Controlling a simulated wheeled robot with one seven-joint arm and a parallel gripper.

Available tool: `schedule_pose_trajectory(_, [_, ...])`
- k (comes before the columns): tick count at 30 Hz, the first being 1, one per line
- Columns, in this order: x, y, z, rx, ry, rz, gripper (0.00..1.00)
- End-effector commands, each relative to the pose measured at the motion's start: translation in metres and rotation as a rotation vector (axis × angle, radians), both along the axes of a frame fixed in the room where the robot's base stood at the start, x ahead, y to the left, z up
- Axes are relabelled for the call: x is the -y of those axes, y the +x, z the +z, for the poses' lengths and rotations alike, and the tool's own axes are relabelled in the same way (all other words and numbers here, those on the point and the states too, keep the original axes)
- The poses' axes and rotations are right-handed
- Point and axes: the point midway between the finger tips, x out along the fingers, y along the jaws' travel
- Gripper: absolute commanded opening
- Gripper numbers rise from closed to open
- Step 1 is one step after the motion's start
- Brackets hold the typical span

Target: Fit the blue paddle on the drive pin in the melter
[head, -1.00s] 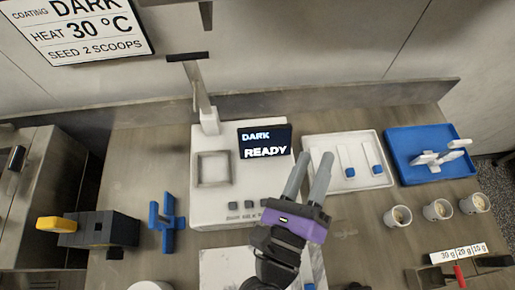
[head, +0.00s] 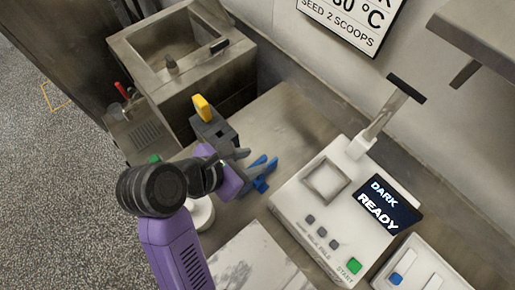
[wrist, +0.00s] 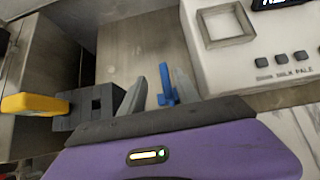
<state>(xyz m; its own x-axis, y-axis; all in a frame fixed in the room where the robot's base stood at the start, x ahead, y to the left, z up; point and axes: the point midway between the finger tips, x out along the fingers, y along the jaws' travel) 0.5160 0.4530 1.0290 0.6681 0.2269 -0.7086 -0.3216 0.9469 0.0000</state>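The blue paddle (head: 263,173) lies on the steel worktop left of the white machine. In the wrist view, the paddle (wrist: 167,90) shows between and beyond my fingertips. My gripper (head: 247,165) is open and empty, its fingers spread and pointing toward the paddle. I cannot tell whether they touch it. A steel tank with an open basin, which looks like the melter (head: 148,41), stands at the upper left in the head view. A short grey post, apparently the drive pin (head: 171,67), rises from the basin.
A dark grey block with a yellow handle (head: 202,108) stands between paddle and tank; it is left of my fingers in the wrist view (wrist: 35,104). The white machine (head: 290,195) has a screen (head: 388,205) reading DARK READY. A pale slab (head: 262,262) lies in front.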

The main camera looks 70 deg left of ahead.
Motion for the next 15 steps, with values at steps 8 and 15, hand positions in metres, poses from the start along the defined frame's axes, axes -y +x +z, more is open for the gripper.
schedule_pose_trajectory(8, [0.001,0.011,-0.016,0.002,0.001,-0.001,0.38])
schedule_pose_trajectory(15, [-0.002,0.029,-0.038,0.001,0.002,0.000,0.38])
